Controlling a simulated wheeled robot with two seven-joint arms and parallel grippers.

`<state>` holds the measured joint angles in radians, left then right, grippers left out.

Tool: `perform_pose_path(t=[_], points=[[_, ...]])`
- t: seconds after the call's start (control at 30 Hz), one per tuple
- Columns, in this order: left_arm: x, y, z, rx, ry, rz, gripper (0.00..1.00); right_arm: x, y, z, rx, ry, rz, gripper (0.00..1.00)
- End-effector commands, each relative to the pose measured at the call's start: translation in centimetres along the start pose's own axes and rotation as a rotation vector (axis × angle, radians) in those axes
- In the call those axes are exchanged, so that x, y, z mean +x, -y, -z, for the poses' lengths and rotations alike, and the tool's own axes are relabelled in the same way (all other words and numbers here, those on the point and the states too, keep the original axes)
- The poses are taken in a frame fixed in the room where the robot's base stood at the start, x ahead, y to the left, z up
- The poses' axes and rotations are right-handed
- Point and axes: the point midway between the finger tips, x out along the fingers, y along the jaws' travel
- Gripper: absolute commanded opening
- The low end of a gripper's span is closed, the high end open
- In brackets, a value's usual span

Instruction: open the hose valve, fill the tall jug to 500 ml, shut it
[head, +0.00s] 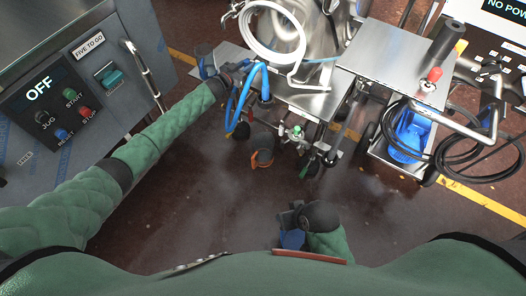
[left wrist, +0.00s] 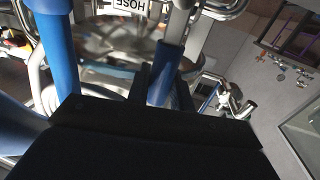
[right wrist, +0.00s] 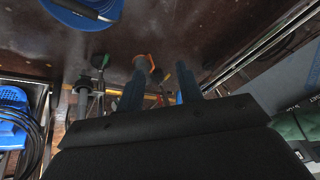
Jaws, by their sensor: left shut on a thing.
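My left gripper (head: 248,78) is at the steel stand in the upper middle of the head view. It is shut on the blue hose (left wrist: 166,72), which passes between its fingers in the left wrist view; more blue hose (head: 232,108) loops below it in the head view. A label reading HOSE (left wrist: 132,8) shows upside down near the hose. My right gripper (head: 291,230) is low in front of me; its fingers (right wrist: 160,88) are apart and empty in the right wrist view. I cannot pick out the tall jug, its water level or the valve's position.
An orange-rimmed dark object (head: 262,158) is below the hose. Open brown floor (head: 190,200) lies in the middle.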

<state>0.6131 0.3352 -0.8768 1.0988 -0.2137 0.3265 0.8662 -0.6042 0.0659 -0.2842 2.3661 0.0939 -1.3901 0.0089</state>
Motion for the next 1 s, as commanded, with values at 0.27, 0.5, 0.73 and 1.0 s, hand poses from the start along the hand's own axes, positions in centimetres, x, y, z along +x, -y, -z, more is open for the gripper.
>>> perform_pose_path(t=[0.27,0.5,0.73,1.0], points=[[-0.2,1.1,-0.3,-0.129,-0.024,0.001,0.00,0.7,-0.1,-0.4,0.001,0.003,0.002,0.36],[-0.6,2.9,-0.9,-0.361,-0.070,0.001,0.00,2.0,0.6,-0.2,-0.002,-0.031,0.023,0.36],[-0.6,3.1,-0.8,-0.409,-0.080,0.000,0.00,2.4,1.3,0.1,-0.010,-0.045,0.036,0.36],[-0.6,3.1,-0.8,-0.408,-0.080,0.000,0.00,2.3,0.9,0.3,-0.009,-0.046,0.030,0.36]])
